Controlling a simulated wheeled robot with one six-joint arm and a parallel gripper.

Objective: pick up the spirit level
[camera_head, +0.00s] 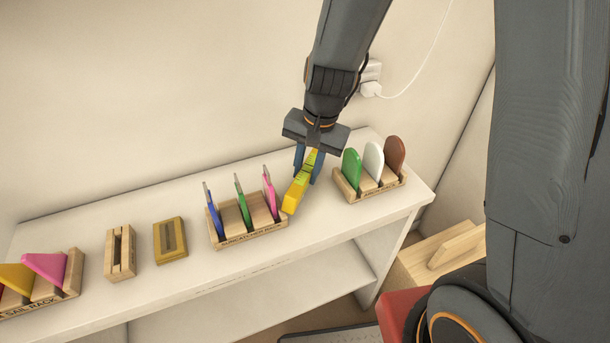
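The spirit level (296,191) is a yellow bar with a green patch near its upper part. It sits between the two blue fingers of my gripper (308,166), which appear closed on its sides. The level slants down and left from the fingers, and its lower end is close to the right end of a wooden rack. I cannot tell whether that end touches the shelf top (318,225) or hangs just above it.
The wooden rack (250,237) left of the level holds blue, green and pink upright tools. Another rack (379,190) to the right holds green, white and brown rounded pieces. Two slotted blocks (120,252) (170,240) and a rack (60,293) stand farther left. A wall rises behind.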

